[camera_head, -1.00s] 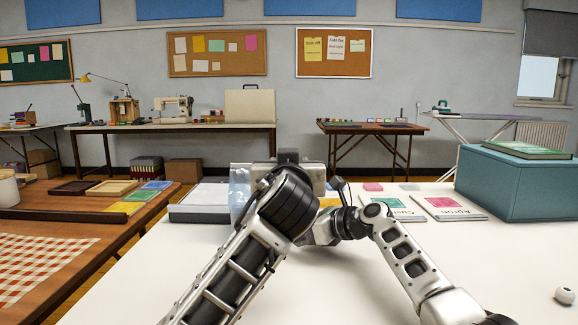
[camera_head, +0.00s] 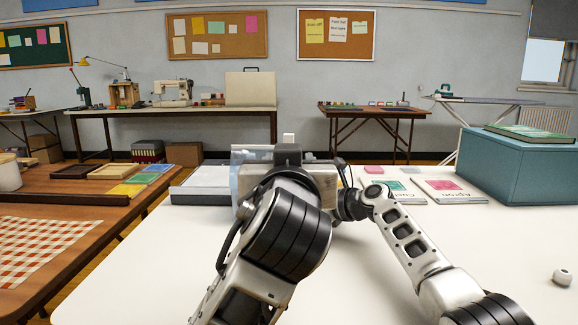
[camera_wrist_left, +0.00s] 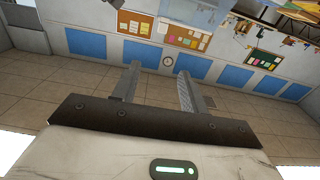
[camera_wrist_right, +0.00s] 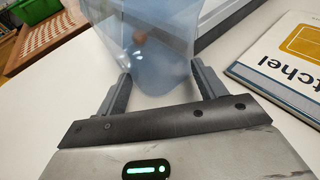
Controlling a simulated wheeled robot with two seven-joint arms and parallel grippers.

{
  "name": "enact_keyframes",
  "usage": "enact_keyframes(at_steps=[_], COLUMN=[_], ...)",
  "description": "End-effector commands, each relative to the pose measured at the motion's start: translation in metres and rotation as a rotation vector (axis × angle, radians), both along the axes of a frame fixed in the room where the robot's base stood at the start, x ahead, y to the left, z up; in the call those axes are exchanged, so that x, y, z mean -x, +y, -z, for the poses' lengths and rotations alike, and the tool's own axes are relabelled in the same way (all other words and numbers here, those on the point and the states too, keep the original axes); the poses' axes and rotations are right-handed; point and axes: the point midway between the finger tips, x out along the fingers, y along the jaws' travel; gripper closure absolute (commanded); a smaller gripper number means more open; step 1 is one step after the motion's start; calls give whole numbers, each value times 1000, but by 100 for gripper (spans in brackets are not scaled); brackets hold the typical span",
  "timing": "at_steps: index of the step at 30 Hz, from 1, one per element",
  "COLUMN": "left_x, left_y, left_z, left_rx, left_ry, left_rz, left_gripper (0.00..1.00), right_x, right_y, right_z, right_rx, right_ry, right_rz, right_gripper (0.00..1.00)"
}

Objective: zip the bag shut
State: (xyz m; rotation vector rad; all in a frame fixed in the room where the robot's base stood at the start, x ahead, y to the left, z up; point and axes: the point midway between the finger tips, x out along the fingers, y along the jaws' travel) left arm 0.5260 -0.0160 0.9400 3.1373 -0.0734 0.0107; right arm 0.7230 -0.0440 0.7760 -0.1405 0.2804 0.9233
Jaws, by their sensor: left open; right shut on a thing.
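The clear bluish bag (camera_head: 239,158) stands on the white table, mostly hidden behind my arms in the head view. The right wrist view shows it upright (camera_wrist_right: 150,65), with a small brown round thing inside. Its top edge and zip cannot be seen. My right gripper (camera_wrist_right: 165,85) is shut on the bag, its fingers at either side of it low down. The head view hides its fingertips. My left gripper (camera_wrist_left: 155,82) is open and empty, with only the room's floor and wall beyond its fingers. In the head view its arm reaches in front of the bag.
Printed cards (camera_head: 450,190) and a teal box (camera_head: 522,165) stand to the right. A small white round object (camera_head: 563,277) lies front right. A brown table (camera_head: 60,225) adjoins at left.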

Motion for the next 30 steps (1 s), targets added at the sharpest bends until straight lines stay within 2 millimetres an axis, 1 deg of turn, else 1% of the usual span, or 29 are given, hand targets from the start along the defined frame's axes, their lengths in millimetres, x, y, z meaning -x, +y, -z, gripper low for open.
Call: enact_keyframes(at_steps=[1, 5, 13, 14, 15, 16, 17, 26, 30], left_x=[7, 16, 18, 18, 18, 18, 18, 18, 17], left_y=[0, 0, 1, 1, 1, 1, 1, 1, 1], left_z=[0, 0, 0, 0, 0, 0, 0, -1, -8], left_rx=[1, 0, -1, -1, -1, -1, -1, 0, 0], left_ry=[0, 0, 0, 0, -1, -1, -1, -1, -1], left_rz=[2, 2, 0, 0, 0, 0, 0, 0, 0], left_gripper=[56, 56, 56, 56, 56, 56, 56, 56, 56], right_x=[-3, -3, -3, -3, -3, -3, -3, -1, 3], right_y=[-5, -5, -5, -5, -5, -5, -4, -3, -9], right_z=[-2, -2, -2, -2, -2, -2, -2, -2, -5], right_rx=[-2, -2, -2, -2, -2, -2, -2, -2, -3], right_ry=[-7, -7, -7, -7, -7, -7, -6, -5, -6], right_rz=[17, 17, 18, 18, 17, 17, 17, 10, 10], right_gripper=[43, 43, 43, 28, 17, 8, 5, 5, 5])
